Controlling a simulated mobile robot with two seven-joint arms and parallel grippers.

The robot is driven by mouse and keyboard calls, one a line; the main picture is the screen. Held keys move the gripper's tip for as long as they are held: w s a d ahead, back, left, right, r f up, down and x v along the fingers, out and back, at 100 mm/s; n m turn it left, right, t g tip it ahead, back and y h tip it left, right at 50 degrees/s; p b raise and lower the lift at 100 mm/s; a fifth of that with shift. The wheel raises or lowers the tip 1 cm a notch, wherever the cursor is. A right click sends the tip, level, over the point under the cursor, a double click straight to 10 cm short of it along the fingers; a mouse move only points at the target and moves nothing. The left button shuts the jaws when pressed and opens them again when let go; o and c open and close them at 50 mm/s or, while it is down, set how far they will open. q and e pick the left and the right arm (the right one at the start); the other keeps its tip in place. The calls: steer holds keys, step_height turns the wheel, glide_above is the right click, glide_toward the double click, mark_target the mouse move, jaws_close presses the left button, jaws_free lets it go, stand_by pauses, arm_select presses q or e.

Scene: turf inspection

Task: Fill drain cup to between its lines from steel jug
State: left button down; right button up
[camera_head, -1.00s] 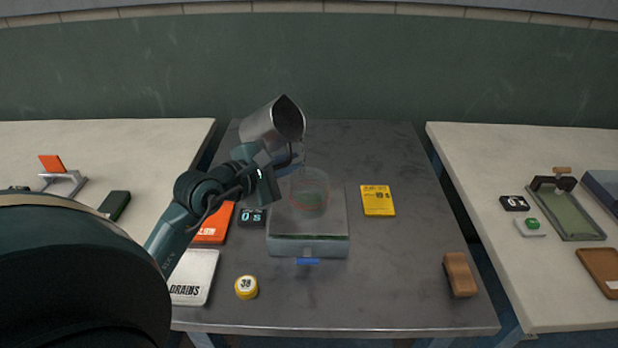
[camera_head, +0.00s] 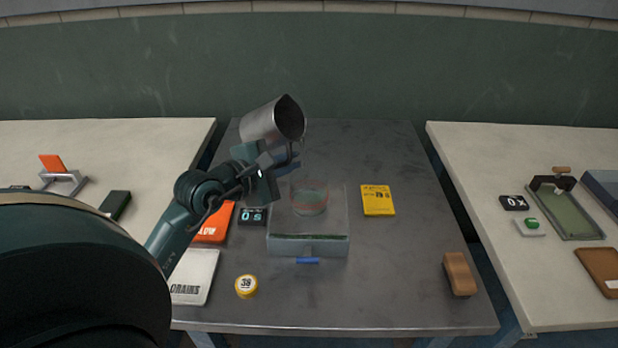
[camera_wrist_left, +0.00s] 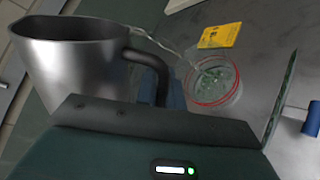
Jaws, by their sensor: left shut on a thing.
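The steel jug (camera_head: 262,122) is tilted, its mouth towards the right, above and just behind the drain cup. My left gripper (camera_head: 282,162) is shut on its dark handle, which shows in the left wrist view (camera_wrist_left: 150,72). The clear drain cup (camera_head: 310,198) with red lines stands upright on a grey box-like stand (camera_head: 288,246). In the left wrist view a thin clear stream runs from the jug side towards the cup (camera_wrist_left: 215,82). Green shows in the cup; I cannot tell the water level against the lines. My right gripper is not in view.
A display reading 0 s (camera_head: 252,216), an orange card (camera_head: 213,228) and a white DRAINS pad (camera_head: 194,276) lie left of the stand. A yellow card (camera_head: 377,200) and brown block (camera_head: 459,274) lie right. A yellow 38 disc (camera_head: 246,286) is in front.

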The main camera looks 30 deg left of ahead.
arm_select(q)
steer(key=shift+a+r, duration=0.15)
steer(key=shift+a, duration=0.05)
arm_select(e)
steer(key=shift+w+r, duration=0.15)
arm_select(q)
steer(key=shift+a+m, duration=0.15)
steer(key=shift+m, duration=0.25)
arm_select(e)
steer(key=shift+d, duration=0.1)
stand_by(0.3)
arm_select(q)
steer(key=shift+a+r+y, duration=0.1)
steer(key=shift+a+y, duration=0.05)
steer(key=shift+y, duration=0.15)
steer(key=n, duration=0.1)
steer(key=n+h, duration=0.1)
steer(key=n, duration=0.1)
steer(key=d+n+t+h+b, duration=0.1)
steer(key=shift+w+f+n, duration=0.1)
steer(key=shift+f+n, duration=0.15)
steer(key=shift+n, duration=0.15)
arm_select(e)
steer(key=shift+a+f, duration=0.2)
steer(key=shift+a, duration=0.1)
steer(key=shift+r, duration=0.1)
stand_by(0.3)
